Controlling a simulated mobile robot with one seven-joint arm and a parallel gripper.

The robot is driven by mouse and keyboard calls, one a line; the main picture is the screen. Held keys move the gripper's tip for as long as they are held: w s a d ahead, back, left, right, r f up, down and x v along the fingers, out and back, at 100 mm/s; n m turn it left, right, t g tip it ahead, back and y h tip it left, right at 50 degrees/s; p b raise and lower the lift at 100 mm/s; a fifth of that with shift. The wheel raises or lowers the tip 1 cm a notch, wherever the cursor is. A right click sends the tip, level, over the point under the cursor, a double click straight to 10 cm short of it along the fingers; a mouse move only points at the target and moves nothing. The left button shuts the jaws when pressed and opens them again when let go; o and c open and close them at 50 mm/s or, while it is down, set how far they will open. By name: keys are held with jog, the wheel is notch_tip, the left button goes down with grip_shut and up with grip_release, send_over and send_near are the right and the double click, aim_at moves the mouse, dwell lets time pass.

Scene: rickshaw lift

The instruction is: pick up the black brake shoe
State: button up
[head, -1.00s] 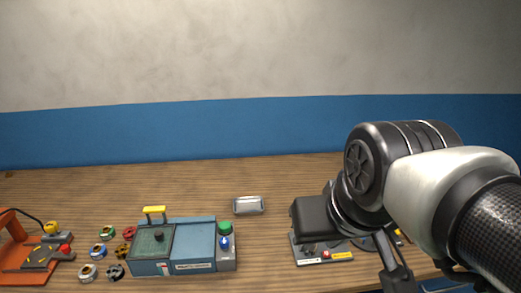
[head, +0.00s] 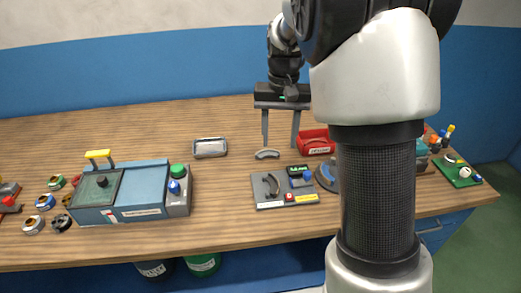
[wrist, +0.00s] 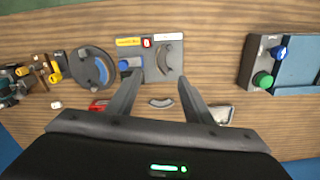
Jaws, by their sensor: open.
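Two curved, shoe-like pieces are in view. A dark one (head: 271,185) rests on a grey board (head: 262,203) and also shows on that board in the wrist view (wrist: 168,55). A greyer one (head: 267,153) lies on the bare bench behind the board; in the wrist view it (wrist: 160,102) appears between my fingers. My gripper (head: 280,146) points down, open and empty. Its fingertips are close to the greyer piece in the head view, and I cannot tell their exact height. In the wrist view the gripper (wrist: 159,78) has its tips pointing towards the board.
A red tray (head: 316,142) is right of the gripper, and a silver tray (head: 209,148) is to the left. A round grey fixture with a blue arc (wrist: 92,66) is beside the board. A blue machine (head: 143,190) stands at left. My arm hides part of the bench's right side.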

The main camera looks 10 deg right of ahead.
jog(key=b, duration=0.1)
send_over(274, 184)
jog(key=f, duration=1.3)
jog(key=shift+s+d, duration=0.25)
jog(key=shift+d, duration=0.05)
jog(key=f, duration=0.5)
jog(key=shift+w+a+f+b, duration=0.1)
jog(key=shift+w+a+b, duration=0.05)
jog(key=shift+a+b, duration=0.15)
grip_shut()
